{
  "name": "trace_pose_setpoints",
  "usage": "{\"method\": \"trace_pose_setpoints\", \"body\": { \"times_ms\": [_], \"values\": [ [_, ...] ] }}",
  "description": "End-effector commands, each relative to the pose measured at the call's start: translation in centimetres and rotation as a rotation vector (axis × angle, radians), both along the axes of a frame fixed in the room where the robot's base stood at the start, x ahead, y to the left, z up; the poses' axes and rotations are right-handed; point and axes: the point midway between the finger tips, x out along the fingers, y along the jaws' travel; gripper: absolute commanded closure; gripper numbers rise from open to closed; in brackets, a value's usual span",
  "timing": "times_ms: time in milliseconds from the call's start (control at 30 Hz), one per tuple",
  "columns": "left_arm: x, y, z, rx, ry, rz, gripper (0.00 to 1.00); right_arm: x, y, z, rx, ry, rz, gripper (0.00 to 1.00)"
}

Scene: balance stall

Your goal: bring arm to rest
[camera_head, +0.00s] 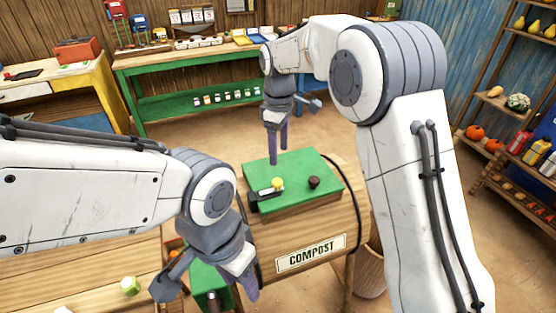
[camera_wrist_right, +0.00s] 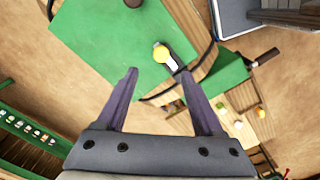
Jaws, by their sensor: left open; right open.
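My right gripper (camera_head: 277,145) hangs with its fingers pointing down at the far edge of the green lid (camera_head: 305,165) of the compost box (camera_head: 320,240). In the right wrist view its two fingers (camera_wrist_right: 158,88) are spread, with nothing between them. My left gripper (camera_head: 248,286) points down at the lower middle, in front of the box's left side. It holds nothing that I can see, and its fingers largely overlap in this view. A yellow-topped item (camera_head: 278,184) and a dark knob (camera_head: 314,183) are on the lid, apart from my right gripper.
A green bench (camera_head: 185,95) stands at the back, a yellow desk (camera_head: 70,90) at back left. Shelves of produce (camera_head: 493,150) line the right. Open floor lies behind the box.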

Motion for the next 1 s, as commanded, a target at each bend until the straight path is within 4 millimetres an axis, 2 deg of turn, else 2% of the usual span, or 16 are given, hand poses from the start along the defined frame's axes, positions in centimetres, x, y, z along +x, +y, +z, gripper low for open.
{"method": "trace_pose_setpoints", "body": {
  "times_ms": [433,567,667,833,1000],
  "values": [
    [0.0,0.0,0.0,0.0,0.0,0.0,0.5,-0.1,0.0,0.2,0.0,0.0,0.0,0.31],
    [0.0,0.0,0.0,0.0,0.0,0.0,0.5,-1.7,0.7,0.8,0.005,-0.001,-0.017,0.31],
    [0.0,0.0,0.0,0.0,0.0,0.0,0.5,-5.2,1.8,1.8,0.017,-0.003,-0.062,0.31],
    [0.0,0.0,0.0,0.0,0.0,0.0,0.5,-14.6,2.8,2.9,0.046,-0.005,-0.186,0.31],
    [0.0,0.0,0.0,0.0,0.0,0.0,0.5,-24.0,1.7,2.0,0.071,0.004,-0.316,0.31]
  ]
}}
